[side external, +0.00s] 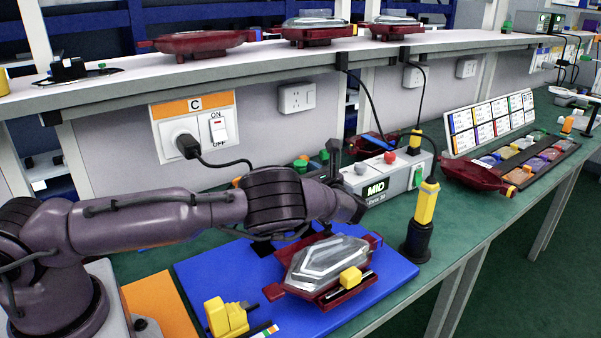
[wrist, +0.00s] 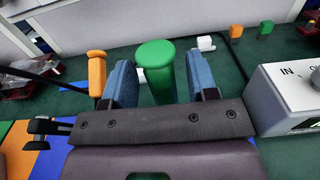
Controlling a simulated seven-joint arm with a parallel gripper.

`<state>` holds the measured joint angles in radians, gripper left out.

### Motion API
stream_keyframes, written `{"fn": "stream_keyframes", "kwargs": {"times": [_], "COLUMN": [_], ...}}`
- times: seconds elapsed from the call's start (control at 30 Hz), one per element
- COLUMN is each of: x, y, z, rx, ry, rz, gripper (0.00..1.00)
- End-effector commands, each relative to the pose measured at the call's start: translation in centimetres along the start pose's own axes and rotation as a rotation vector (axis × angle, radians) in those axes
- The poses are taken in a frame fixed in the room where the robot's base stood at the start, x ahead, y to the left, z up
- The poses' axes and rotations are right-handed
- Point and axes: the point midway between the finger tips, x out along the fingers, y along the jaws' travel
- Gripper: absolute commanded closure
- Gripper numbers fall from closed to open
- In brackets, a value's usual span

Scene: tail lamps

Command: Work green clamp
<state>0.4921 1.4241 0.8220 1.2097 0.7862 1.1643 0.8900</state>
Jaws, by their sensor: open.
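In the wrist view my gripper (wrist: 161,72) is open, with one blue finger on each side of a green clamp handle (wrist: 155,58). A gap shows between the handle and each finger, and its lower part is hidden by my gripper's body. An orange handle (wrist: 97,72) stands just left of the left finger. In the side view green knobs (side external: 300,166) show behind my arm; I cannot tell which is the handle between my fingers. My fingers are hidden there. A red tail lamp with a clear lens (side external: 326,262) sits on the blue mat (side external: 392,270).
A yellow and black tool (side external: 424,215) stands upright beside the mat. A yellow block (side external: 228,317) lies at the mat's front. More red lamps (side external: 205,42) line the shelf.

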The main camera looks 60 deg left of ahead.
Motion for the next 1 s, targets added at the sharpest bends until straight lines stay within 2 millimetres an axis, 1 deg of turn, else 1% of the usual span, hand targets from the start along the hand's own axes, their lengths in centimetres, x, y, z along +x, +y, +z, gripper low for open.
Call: {"fn": "stream_keyframes", "kwargs": {"times": [0.1, 0.4, 0.47, 0.5, 0.57, 0.6, 0.63, 0.87, 1.0], "x": [0.76, 0.92, 0.92, 0.91, 0.9, 0.9, 0.9, 0.95, 1.27], "y": [0.02, 0.01, 0.01, 0.01, 0.01, 0.01, 0.01, 0.03, 0.03], "z": [-0.01, 0.0, 0.0, -0.01, 0.0, -0.01, -0.01, 0.01, 0.04], "rx": [0.001, 0.001, 0.001, 0.001, 0.001, 0.001, 0.001, 0.0, -0.002], "ry": [0.0, -0.001, -0.001, 0.0, 0.0, 0.0, 0.0, 0.007, 0.041], "rz": [0.0, -0.001, -0.001, -0.001, -0.001, -0.001, 0.0, 0.001, 0.002], "gripper": [0.47, 0.47, 0.61, 0.7, 0.84, 0.93, 1.0, 1.0, 1.0]}}
